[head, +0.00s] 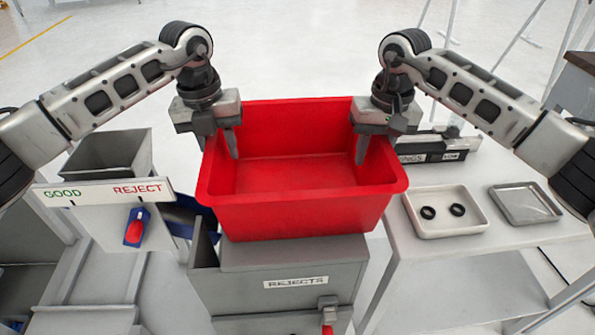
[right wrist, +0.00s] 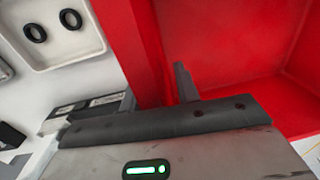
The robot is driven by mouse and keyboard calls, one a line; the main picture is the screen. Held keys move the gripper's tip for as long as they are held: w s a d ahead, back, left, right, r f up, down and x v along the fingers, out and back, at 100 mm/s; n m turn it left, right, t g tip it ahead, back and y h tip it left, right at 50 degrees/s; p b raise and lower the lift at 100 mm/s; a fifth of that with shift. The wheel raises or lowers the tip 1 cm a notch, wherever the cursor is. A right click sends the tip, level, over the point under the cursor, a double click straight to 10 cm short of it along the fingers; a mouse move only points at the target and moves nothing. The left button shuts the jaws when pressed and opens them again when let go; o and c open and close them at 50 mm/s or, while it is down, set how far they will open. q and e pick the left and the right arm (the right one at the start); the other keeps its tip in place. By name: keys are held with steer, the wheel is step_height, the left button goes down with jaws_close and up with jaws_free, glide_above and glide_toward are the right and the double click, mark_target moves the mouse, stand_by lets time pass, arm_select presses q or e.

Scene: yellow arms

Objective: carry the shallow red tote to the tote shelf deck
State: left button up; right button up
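The shallow red tote (head: 300,215) is in the middle of the head view, upright, and looks empty. My left gripper (head: 219,150) is at its left wall, with one finger inside and one outside, shut on the rim. My right gripper (head: 374,155) is at the right wall in the same way, its outer finger mostly hidden. In the right wrist view, one finger stands inside the red tote (right wrist: 225,45) against its wall. I cannot tell whether the tote's bottom touches anything. I cannot make out a deck named as the tote shelf.
A grey box labelled REJECTS (head: 295,265) is just below and in front of the tote. A GOOD/REJECT sign (head: 105,192) and grey bin (head: 108,160) stand left. A white table (head: 470,265) at right bears a tray with two black rings (head: 445,197) and a grey tray (head: 525,203).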

arm_select(q)
steer(key=shift+f, duration=0.45)
arm_select(e)
steer(key=shift+f, duration=0.4)
